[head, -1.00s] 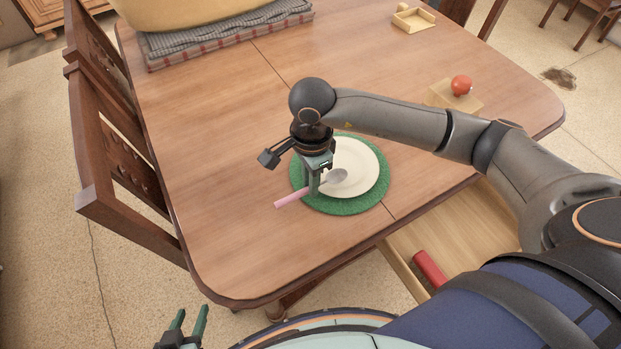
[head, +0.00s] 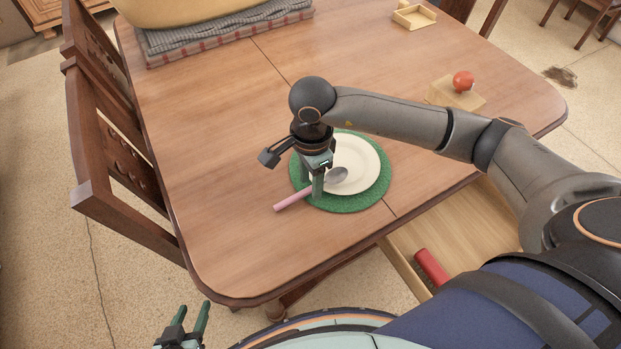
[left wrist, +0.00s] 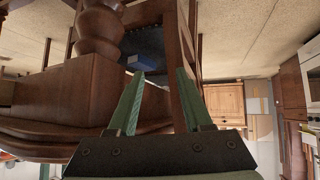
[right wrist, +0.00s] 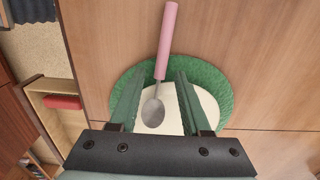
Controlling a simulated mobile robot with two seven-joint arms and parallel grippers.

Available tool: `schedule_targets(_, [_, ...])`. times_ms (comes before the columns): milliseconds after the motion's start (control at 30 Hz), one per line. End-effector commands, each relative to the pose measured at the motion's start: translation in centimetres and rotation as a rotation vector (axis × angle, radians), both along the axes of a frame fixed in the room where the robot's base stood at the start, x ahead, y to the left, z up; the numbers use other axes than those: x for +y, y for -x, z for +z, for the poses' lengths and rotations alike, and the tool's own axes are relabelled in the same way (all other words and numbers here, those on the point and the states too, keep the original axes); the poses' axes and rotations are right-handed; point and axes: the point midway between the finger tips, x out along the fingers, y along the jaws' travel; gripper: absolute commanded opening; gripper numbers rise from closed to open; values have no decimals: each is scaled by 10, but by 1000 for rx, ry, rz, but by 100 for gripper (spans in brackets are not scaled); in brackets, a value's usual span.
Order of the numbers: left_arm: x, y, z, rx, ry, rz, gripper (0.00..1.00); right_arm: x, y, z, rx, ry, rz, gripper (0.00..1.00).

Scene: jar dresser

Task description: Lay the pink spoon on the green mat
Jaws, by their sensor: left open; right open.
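The pink spoon (head: 294,199) lies at the left of the round green mat (head: 351,207). Its grey bowl is over the white plate (head: 368,172) and its pink handle reaches past the mat's edge over the wooden table. In the right wrist view the spoon (right wrist: 165,42) lies between my open fingers, apart from both, its bowl on or just above the plate. My right gripper (head: 316,186) is open, right above the spoon and plate. My left gripper (head: 192,322) is open and empty, off the table's near edge; its fingers (left wrist: 160,85) show in the left wrist view.
An open drawer (head: 405,272) with a red object (head: 431,267) inside sits under the table's near right side. A wooden block (head: 455,95) with a red round thing (head: 463,81) stands at right. A chair (head: 120,170) is at left.

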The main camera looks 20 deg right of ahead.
Motion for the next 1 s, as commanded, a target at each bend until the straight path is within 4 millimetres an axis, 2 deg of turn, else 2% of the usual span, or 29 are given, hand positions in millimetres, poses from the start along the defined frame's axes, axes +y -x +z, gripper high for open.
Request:
schedule_targets(167, [1,1,3,2,-3,1,50,0,0,4,0,0,0,47])
schedule_targets(300, [6,1,11,-3,-10,8,50,0,0,17,-2,0,0,47])
schedule_targets(433, [11,2,3,0,-16,15,50,0,-2,45,-8,-1,0,47])
schedule_targets(700, [10,6,1,8,-16,15,50,-1,-1,103,-5,0,0,47])
schedule_targets(833, [10,6,2,9,-15,15,50,-1,-1,120,-3,0,0,47])
schedule_targets(1000, [10,6,3,8,-14,15,50,-1,0,130,-1,0,0,47])
